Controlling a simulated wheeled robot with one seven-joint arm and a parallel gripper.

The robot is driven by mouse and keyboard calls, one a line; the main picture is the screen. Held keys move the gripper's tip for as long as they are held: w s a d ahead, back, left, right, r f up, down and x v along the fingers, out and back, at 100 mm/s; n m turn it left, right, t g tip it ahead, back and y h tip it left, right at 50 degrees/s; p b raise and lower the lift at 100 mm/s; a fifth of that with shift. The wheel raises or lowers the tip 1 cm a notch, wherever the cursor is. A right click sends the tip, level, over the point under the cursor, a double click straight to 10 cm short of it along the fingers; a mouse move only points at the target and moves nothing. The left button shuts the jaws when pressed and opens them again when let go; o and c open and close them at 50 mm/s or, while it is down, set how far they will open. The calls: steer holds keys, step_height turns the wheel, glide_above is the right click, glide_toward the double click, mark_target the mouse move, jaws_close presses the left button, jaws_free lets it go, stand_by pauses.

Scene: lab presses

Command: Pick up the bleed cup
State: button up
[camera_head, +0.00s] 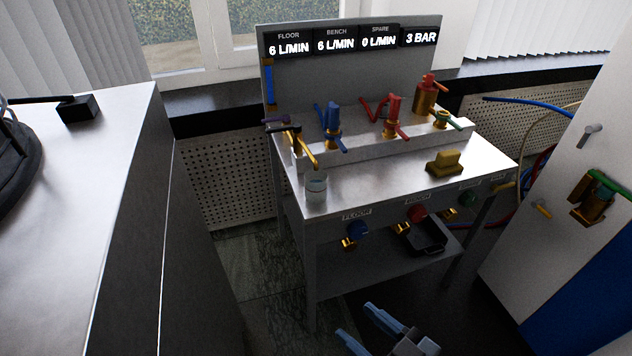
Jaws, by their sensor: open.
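The bleed cup looks to be the small clear cup (316,189) standing upright at the front left corner of the metal bench top (375,183). A brass spout (306,152) hangs just above and behind it. My gripper (353,319) shows at the bottom edge of the head view, with two light blue fingers spread apart and nothing visible between them. It appears in front of the bench, well apart from the cup. The rest of my arm is mostly out of view.
Valves with blue (333,120) and red (393,112) handles line the raised ledge behind the cup. A yellow block (445,163) sits on the bench top's right. Knobs project from the front panel above a lower shelf with a black tray (426,238). The bench top's middle is clear.

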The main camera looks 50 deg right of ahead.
mark_target(313, 176)
steer(key=o, duration=0.6)
steer(key=w+d+f+m+h+p, duration=0.2)
steer(key=w+d, duration=0.6)
steer(key=w, duration=0.4)
steer(key=shift+d+f+h, duration=0.15)
steer(key=shift+f+h, duration=0.25)
steer(key=w+d+h, duration=0.1)
steer(key=w+d, duration=0.3)
steer(key=w+d+r+m+h+p, duration=0.1)
steer(key=w+d, duration=0.2)
steer(key=d, duration=0.2)
steer(key=w+d+h+p, duration=0.1)
steer(key=w+d, duration=0.3)
steer(key=shift+w+d+r+m, duration=0.3)
steer(key=shift+r+m, duration=0.1)
steer(key=shift+p+x, duration=0.8)
steer(key=shift+x, duration=2.95)
